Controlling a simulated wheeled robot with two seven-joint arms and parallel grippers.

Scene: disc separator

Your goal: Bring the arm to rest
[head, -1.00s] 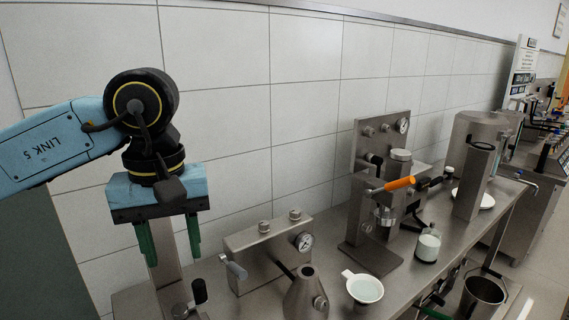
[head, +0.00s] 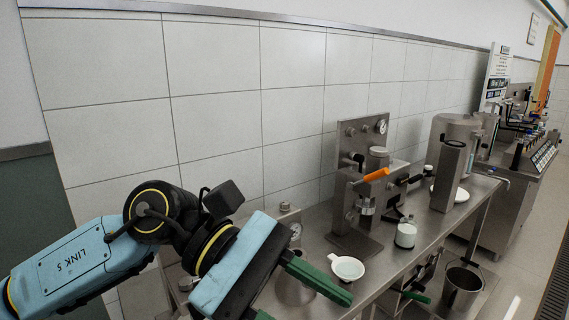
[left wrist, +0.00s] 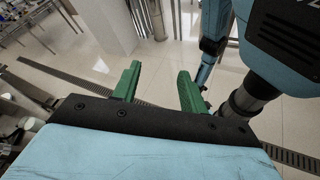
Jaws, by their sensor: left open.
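My left gripper (head: 308,308) is at the bottom of the head view, tilted, with its green fingers pointing right and down. One finger is cut off by the frame edge. It is in front of the near end of the steel bench and blocks part of the equipment there. In the left wrist view the two green fingers of the left gripper (left wrist: 159,72) stand apart with nothing between them, over a tiled floor. A blue arm part (left wrist: 212,40) shows beyond them; I cannot make out a gripper on it.
The steel bench (head: 437,222) holds a machine with an orange handle (head: 376,174), a small white-lidded jar (head: 405,233) and a white handled cup (head: 347,268). A steel pot (head: 461,288) stands lower down. Floor drains (left wrist: 70,88) cross the open floor.

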